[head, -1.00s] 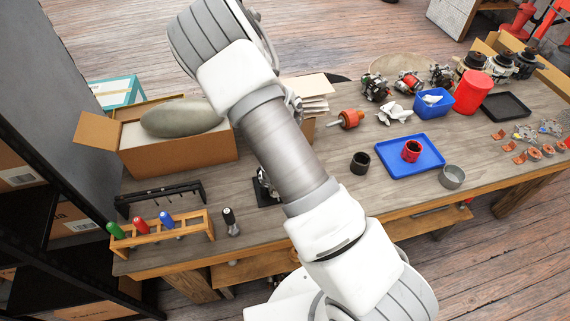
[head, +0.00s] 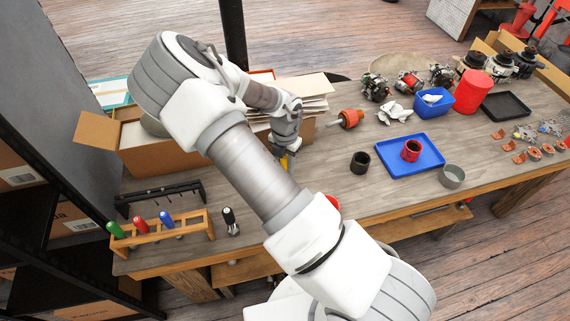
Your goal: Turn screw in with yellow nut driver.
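My gripper (head: 286,150) is over the middle of the bench, pointing down, partly hidden behind my own arm. A small yellow piece (head: 284,163), which looks like the yellow nut driver, shows right at the fingertips, and the gripper appears shut on it. Its lower end is hidden by my arm. The screw is not visible, nor is the work it belongs to. The wooden driver rack (head: 150,238) at the front left holds a green (head: 116,229), a red (head: 140,224) and a blue driver (head: 166,219); no yellow one shows there.
A black-handled tool (head: 230,218) stands right of the rack. Behind are a dark rail stand (head: 160,195) and an open carton (head: 185,160). A black ring (head: 360,162), blue tray (head: 425,165) and grey cup (head: 452,177) are to the right. A red part (head: 333,201) peeks out beside my arm.

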